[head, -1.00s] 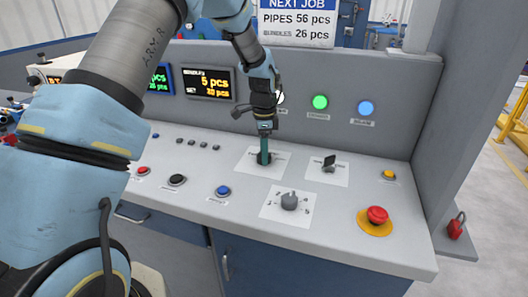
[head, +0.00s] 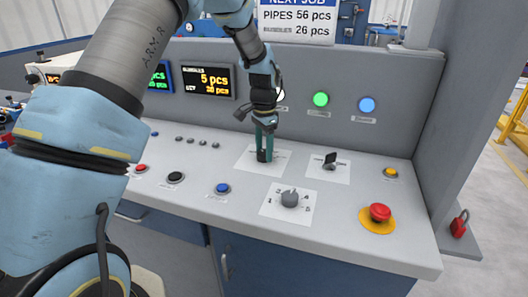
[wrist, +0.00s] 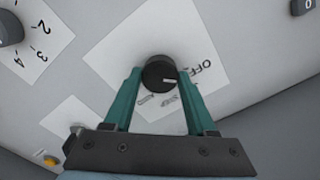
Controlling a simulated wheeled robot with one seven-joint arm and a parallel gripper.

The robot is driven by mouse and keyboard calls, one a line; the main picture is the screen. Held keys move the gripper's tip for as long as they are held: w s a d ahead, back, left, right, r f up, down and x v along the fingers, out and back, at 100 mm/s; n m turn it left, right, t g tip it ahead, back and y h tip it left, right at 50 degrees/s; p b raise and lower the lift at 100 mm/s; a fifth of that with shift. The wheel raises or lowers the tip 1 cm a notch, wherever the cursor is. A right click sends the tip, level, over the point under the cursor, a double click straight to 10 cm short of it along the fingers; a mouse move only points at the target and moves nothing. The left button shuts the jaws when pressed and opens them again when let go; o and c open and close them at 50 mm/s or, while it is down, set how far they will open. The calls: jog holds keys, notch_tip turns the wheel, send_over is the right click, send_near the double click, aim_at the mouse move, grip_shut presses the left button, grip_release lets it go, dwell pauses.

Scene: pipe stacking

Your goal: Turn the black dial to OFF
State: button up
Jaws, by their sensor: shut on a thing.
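The black dial (wrist: 158,72) sits on a white label card (wrist: 120,50) in the wrist view. Its white mark lies on the lower right of its face, on the side of the printed word OFF (wrist: 201,69). Other printed words lie below the dial and are hard to read. My gripper (wrist: 160,76) is shut on the dial, with one green finger on each side. In the head view my gripper (head: 264,156) points down at the panel, and the dial (head: 262,156) is mostly hidden between the fingers.
A black switch (head: 330,160) stands on a card to the right. A grey numbered knob (head: 290,199) is nearer the front. A red emergency button (head: 380,212) and a yellow button (head: 390,173) are further right. A blue button (head: 223,189) is front left.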

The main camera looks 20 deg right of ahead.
aim_at(264, 152)
jog(key=shift+n, duration=1.2)
jog(key=o, duration=1.4)
jog(key=shift+b, duration=0.3)
notch_tip(264, 152, up, 11)
jog(key=b, duration=0.2)
jog(key=shift+b, duration=0.35)
jog(key=shift+f, duration=0.1)
